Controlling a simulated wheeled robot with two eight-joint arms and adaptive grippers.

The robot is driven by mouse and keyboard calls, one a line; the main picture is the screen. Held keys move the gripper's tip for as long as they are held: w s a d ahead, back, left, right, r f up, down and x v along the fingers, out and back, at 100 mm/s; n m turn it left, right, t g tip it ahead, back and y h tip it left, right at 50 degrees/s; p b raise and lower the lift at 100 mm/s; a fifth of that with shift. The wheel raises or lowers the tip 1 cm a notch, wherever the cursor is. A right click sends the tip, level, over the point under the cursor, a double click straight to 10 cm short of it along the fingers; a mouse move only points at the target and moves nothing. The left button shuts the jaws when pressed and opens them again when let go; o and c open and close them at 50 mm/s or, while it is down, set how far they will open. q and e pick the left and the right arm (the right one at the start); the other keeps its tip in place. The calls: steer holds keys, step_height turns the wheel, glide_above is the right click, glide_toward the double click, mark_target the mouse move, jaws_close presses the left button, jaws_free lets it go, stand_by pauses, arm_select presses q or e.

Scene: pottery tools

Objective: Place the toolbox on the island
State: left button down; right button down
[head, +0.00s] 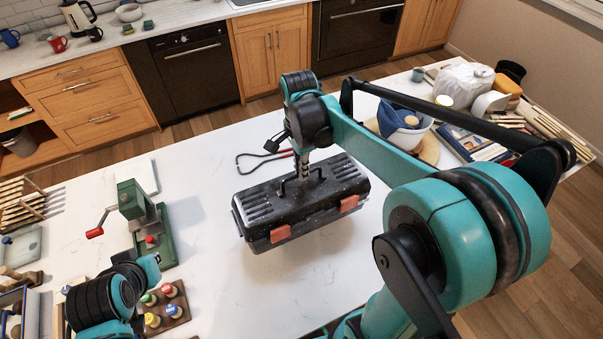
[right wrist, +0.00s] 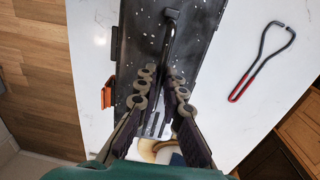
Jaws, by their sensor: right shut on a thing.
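The toolbox (head: 305,218) is black with white specks and two orange latches. It appears level over the middle of the white island (head: 215,160); I cannot tell whether its base touches the top. My right gripper (head: 304,176) comes down from above onto its handle. In the right wrist view, the fingers (right wrist: 160,80) are shut on the handle, with the speckled lid (right wrist: 133,40) beyond. My left arm shows at the lower left of the head view, but its gripper is not visible.
A red-handled wire tool (head: 264,155) lies behind the toolbox. A green press (head: 145,225) and a board of colored-top jars (head: 165,306) stand left. Bare white surface lies around the toolbox.

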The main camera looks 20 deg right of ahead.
mark_target(275, 179)
steer(key=w+a+f, duration=0.1)
steer(key=w+a, duration=0.1)
steer(key=w+a+f, duration=0.1)
steer(key=w+f, duration=0.1)
steer(key=w+a+f, duration=0.2)
steer(key=shift+w+a, duration=0.15)
steer(key=shift+a, duration=0.15)
steer(key=shift+f, duration=1.95)
steer(key=c, duration=1.8)
jaws_free()
steer(key=shift+f, duration=0.1)
steer(key=shift+o, duration=0.8)
